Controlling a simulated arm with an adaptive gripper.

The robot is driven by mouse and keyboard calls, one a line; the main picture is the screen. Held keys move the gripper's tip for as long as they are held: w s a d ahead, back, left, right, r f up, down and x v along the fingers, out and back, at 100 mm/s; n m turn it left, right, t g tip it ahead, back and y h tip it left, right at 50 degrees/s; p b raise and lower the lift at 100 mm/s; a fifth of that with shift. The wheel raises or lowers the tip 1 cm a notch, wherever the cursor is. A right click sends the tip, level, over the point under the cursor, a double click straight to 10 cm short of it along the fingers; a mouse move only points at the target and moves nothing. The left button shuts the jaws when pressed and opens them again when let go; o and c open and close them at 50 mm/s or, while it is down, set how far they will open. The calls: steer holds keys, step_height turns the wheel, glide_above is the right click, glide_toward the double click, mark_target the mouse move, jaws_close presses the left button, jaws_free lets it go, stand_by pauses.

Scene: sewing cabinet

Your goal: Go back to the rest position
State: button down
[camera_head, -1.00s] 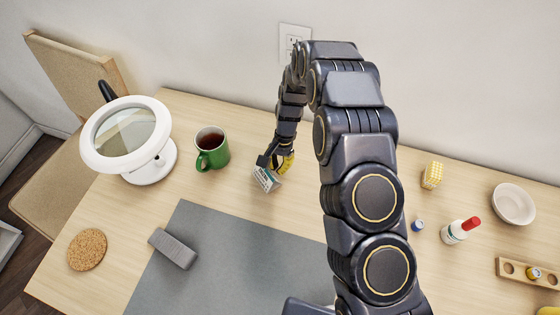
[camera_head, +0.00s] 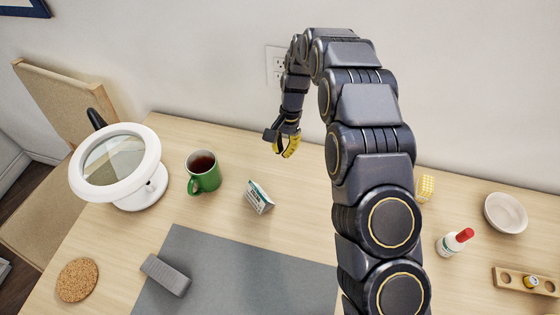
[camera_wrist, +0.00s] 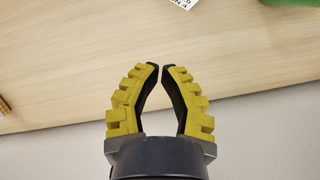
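My gripper (camera_head: 281,152) hangs above the back of the wooden table, in front of the wall, apart from everything on the table. In the wrist view the gripper (camera_wrist: 161,67) has yellow-backed dark fingers, with a narrow gap between the tips and nothing between them. A small white and teal printed box (camera_head: 259,197) stands on the table below and left of the gripper, near the back edge of the grey mat. A corner of a white printed thing, likely the same box, shows at the top edge of the wrist view (camera_wrist: 178,4).
A green mug (camera_head: 204,178) with dark liquid and a white magnifier lamp (camera_head: 157,190) stand left of the box. A grey block (camera_head: 165,274) lies on the grey mat (camera_head: 240,275). A cork coaster (camera_head: 77,280), glue bottle (camera_head: 450,245) and white bowl (camera_head: 506,213) also occupy the table.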

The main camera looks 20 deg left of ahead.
steer(key=shift+w+r, duration=0.1)
steer(key=shift+r, duration=0.35)
